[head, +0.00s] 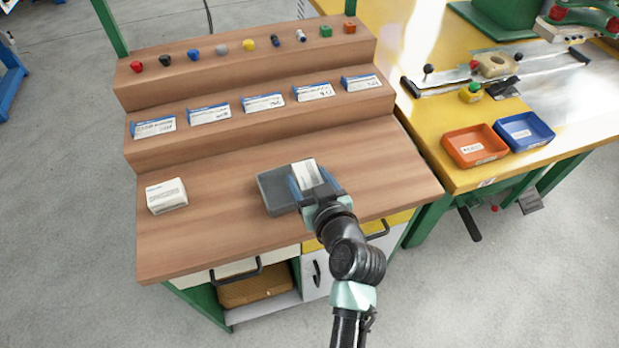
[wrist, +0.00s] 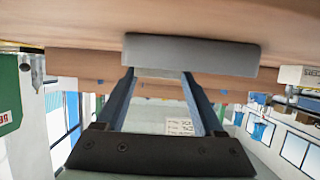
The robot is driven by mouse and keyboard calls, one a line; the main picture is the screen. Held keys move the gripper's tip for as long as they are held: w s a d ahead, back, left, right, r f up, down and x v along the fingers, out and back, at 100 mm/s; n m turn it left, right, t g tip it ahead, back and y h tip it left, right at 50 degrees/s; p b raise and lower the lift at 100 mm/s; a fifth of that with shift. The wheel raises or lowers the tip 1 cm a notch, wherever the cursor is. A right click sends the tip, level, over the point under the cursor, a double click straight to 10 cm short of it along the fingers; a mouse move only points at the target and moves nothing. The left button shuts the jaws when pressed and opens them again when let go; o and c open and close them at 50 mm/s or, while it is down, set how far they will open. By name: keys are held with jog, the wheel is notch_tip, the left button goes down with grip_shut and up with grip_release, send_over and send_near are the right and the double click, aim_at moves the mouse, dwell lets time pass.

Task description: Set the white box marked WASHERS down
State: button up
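My gripper (head: 307,182) is over the front of the wooden bench, its blue fingers on either side of a white box (head: 306,171) with printing too small to read. In the wrist view my gripper (wrist: 158,78) has the pale box (wrist: 152,117) between its fingers, a small printed label on it. Another white box (head: 166,195) sits on the bench top at the left, its print also unreadable. I cannot tell from the print which one says WASHERS. I cannot tell whether the held box touches anything below.
A grey tray (head: 274,194) lies on the bench just left of my gripper; it also shows in the wrist view (wrist: 190,52). Labelled cards (head: 208,114) and small coloured parts (head: 249,44) line the steps behind. Bench top (head: 225,215) between left box and tray is clear.

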jog(key=shift+o, duration=0.9)
jog(key=shift+r, duration=0.2)
jog(key=p+v, duration=0.1)
jog(key=v, duration=1.1)
jog(key=w+a+r+t+h, duration=0.1)
jog(key=w+r+t, duration=0.25)
jog(key=r, duration=1.25)
jog(key=w+r+t+h, duration=0.1)
jog(key=w+r+t, duration=0.25)
jog(key=r, duration=1.15)
jog(key=s+a+r+m+t+h, duration=0.1)
jog(key=s+r+t, duration=0.2)
jog(key=r, duration=0.7)
jog(key=s+a+r+m+t+h, duration=0.1)
jog(key=s+r+t, duration=0.3)
jog(key=s+r, duration=0.4)
notch_tip(320, 180, up, 3)
jog(key=shift+a+r+m, duration=0.2)
jog(key=shift+m, duration=0.6)
jog(key=shift+s, duration=0.15)
